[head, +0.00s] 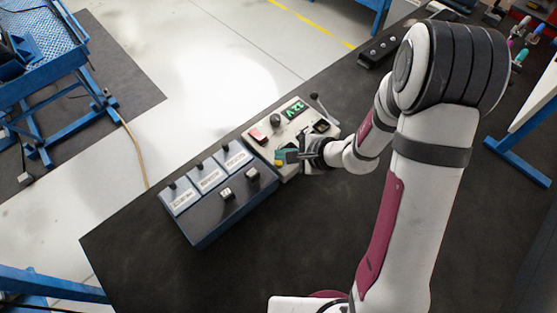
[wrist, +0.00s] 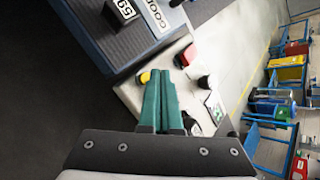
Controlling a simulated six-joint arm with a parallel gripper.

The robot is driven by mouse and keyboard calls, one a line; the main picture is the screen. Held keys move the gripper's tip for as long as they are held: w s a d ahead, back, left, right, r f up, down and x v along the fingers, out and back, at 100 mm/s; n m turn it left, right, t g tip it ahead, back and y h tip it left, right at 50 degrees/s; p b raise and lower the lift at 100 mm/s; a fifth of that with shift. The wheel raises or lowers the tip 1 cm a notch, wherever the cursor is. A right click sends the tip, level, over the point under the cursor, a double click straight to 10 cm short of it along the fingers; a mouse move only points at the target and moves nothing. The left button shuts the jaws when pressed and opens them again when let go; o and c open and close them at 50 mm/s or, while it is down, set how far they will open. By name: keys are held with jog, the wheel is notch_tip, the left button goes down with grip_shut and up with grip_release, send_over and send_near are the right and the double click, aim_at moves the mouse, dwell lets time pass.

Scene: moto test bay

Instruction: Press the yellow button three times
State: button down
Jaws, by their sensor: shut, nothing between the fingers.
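The yellow button (wrist: 145,77) sits on a beige control box (head: 291,176), which also shows in the wrist view (wrist: 128,94). In the head view a bit of the yellow button (head: 278,163) shows beside my fingertips. My gripper (head: 279,157) is shut and empty, its teal fingers together. In the wrist view the fingertips of my gripper (wrist: 161,73) are just right of the yellow button, over the box. I cannot tell whether they touch the button or the box.
The box also carries a red switch (head: 258,135), a black knob (head: 275,119), a green display reading 12V (head: 293,109) and a lever (head: 318,103). A blue-grey unit with labelled panels (head: 222,217) stands beside it on the dark table (head: 130,245). The table's front is clear.

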aim_at(283, 166)
jog(key=shift+f, duration=0.15)
dwell(0.5)
jog(key=shift+f, duration=0.25)
jog(key=shift+f, duration=0.4)
dwell(0.4)
dwell(0.4)
jog(key=shift+r, duration=0.85)
notch_tip(283, 166, up, 5)
dwell(0.7)
